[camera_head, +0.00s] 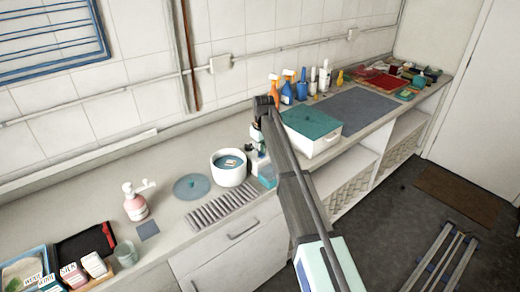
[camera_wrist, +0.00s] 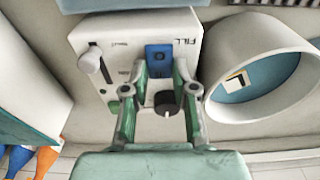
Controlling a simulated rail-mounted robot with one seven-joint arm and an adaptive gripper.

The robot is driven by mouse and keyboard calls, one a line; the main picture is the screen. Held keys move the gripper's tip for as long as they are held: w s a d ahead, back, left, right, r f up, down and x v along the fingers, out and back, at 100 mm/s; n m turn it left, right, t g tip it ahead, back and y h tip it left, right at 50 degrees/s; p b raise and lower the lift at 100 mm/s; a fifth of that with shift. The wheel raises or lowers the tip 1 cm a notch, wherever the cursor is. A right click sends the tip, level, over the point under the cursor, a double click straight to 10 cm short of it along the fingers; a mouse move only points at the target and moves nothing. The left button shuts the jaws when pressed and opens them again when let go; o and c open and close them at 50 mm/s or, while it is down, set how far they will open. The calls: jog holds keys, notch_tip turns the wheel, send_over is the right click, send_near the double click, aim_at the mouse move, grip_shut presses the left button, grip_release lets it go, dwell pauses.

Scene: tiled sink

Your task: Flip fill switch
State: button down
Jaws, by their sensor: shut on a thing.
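The fill switch (camera_wrist: 158,53) is a blue rocker beside the word FILL on a white control box (camera_wrist: 112,38) in the wrist view. My gripper (camera_wrist: 160,68) reaches over the box from below in that view. Its two green-and-grey fingers are shut on the blue switch, one tip at each side of its lower part. In the head view the box (camera_head: 258,166) shows beside the white pot, partly hidden by my arm. The gripper there is mostly hidden too.
The box also has a black knob (camera_wrist: 165,101) between my fingers and a pale lever (camera_wrist: 90,60). A round white pot (camera_wrist: 262,62) stands close on the right in the wrist view. A white case with a teal lid (camera_head: 312,122) stands right of my arm.

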aim_at(261, 155)
jog(key=c, duration=0.9)
grip_release()
jog(key=r, duration=1.2)
jog(key=shift+s+d, duration=0.4)
